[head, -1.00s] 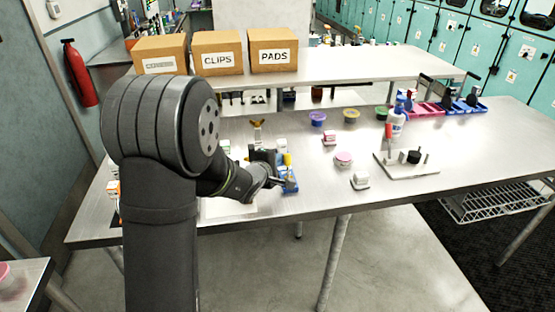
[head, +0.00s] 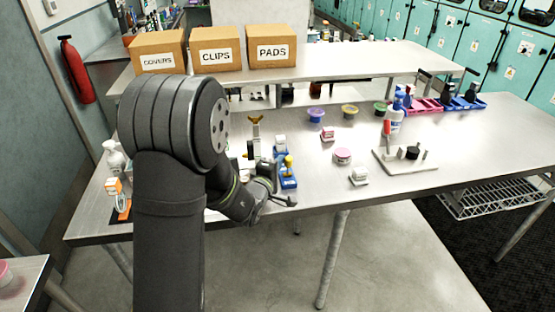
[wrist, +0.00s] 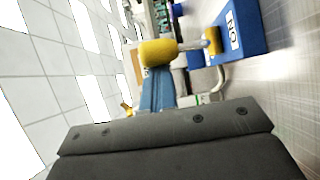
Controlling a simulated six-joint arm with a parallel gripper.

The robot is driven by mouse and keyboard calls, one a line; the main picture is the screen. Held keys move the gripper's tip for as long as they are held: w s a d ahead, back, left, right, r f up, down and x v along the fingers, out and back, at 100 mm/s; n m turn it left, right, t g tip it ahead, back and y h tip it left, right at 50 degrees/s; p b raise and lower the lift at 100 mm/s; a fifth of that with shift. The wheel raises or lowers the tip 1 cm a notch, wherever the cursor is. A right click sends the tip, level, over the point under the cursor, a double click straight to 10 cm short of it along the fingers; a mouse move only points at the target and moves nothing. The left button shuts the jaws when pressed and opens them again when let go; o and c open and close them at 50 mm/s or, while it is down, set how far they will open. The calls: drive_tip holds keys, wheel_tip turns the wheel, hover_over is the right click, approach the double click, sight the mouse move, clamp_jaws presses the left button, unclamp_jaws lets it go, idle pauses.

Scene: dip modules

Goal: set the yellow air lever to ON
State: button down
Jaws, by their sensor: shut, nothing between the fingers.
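The yellow air lever (head: 289,161) stands up from a blue base (head: 288,182) near the table's front edge. In the wrist view its yellow knob (wrist: 157,53) is joined by a short rod to the blue base (wrist: 258,28), which bears a white ON label (wrist: 232,30). The lever looks roughly upright; I cannot tell its exact setting. My gripper (head: 291,202) is shut and empty, just in front of the base by the table edge, apart from the lever.
Beside the base stands another blue module (head: 280,152) with a white top. A plate with a red-handled lever (head: 405,160) is farther right.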

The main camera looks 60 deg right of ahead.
drive_tip(key=shift+s+a, duration=0.15)
drive_tip(key=shift+s, duration=0.05)
drive_tip(key=a, duration=0.3)
drive_tip(key=s+a+f, duration=0.1)
drive_tip(key=a, duration=0.2)
drive_tip(key=a+f, duration=0.1)
drive_tip(key=a, duration=0.2)
drive_tip(key=shift+s+a+f, duration=0.15)
drive_tip(key=shift+s+a, duration=0.1)
drive_tip(key=shift+a, duration=0.05)
drive_tip(key=shift+d, duration=0.1)
